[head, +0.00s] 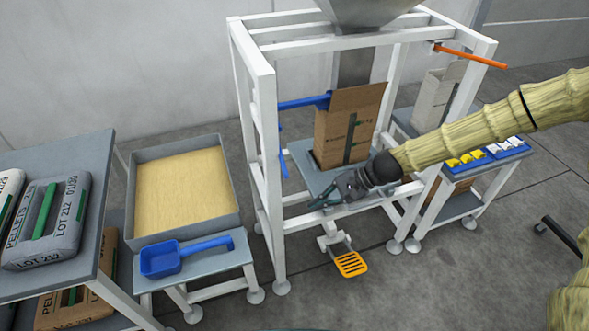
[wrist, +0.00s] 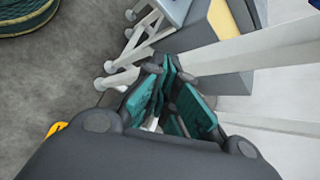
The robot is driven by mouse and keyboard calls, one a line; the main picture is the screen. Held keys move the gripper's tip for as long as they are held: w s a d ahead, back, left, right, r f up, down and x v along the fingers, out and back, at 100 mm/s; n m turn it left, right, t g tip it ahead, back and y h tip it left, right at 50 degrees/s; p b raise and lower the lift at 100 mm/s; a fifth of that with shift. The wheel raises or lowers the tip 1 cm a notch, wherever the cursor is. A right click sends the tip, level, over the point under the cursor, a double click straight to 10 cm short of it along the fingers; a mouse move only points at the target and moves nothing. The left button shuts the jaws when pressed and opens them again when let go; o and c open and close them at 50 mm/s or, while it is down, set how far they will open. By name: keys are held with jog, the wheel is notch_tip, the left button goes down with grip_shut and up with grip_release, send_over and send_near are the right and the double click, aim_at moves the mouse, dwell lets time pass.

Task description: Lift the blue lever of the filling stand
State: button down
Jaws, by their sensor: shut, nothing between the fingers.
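The filling stand (head: 252,70) is a white frame under a grey hopper. A blue bar (head: 303,103) runs level from its left post to an upright brown bag, and a smaller blue piece (head: 282,160) hangs lower by that post. I cannot tell for certain which of the two is the lever. My gripper (head: 318,203) is in front of the stand's grey shelf, pointing left, below and to the right of both blue parts and apart from them. In the wrist view its teal fingers (wrist: 165,88) are shut and empty. No blue lever shows clearly there.
An orange lever (head: 470,55) sticks out at the stand's upper right. A yellow pedal (head: 350,264) is low in front. The brown bag (head: 335,135) stands on the shelf. A blue scoop (head: 178,257) and a sand-coloured bin (head: 238,200) are left. White posts crowd my gripper.

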jog(key=w+d+r+y, duration=0.2)
jog(key=w+r, duration=0.4)
jog(key=r, duration=0.5)
jog(key=shift+w+d+m+t+y, duration=0.2)
jog(key=shift+w+m+t+y, duration=0.1)
jog(key=shift+w+m+y, duration=0.1)
jog(key=shift+s+a+f+p, duration=0.15)
jog(key=shift+s+a+p, duration=0.25)
jog(key=shift+a, duration=1.1)
jog(key=shift+s+a+f+p, duration=0.1)
jog(key=shift+s+a+p, duration=0.2)
jog(key=shift+a, duration=1.25)
jog(key=shift+s+a+f+p, duration=0.15)
jog(key=shift+s+a+p, duration=0.25)
jog(key=shift+a, duration=1.1)
jog(key=shift+s, duration=0.1)
jog(key=shift+r, duration=0.1)
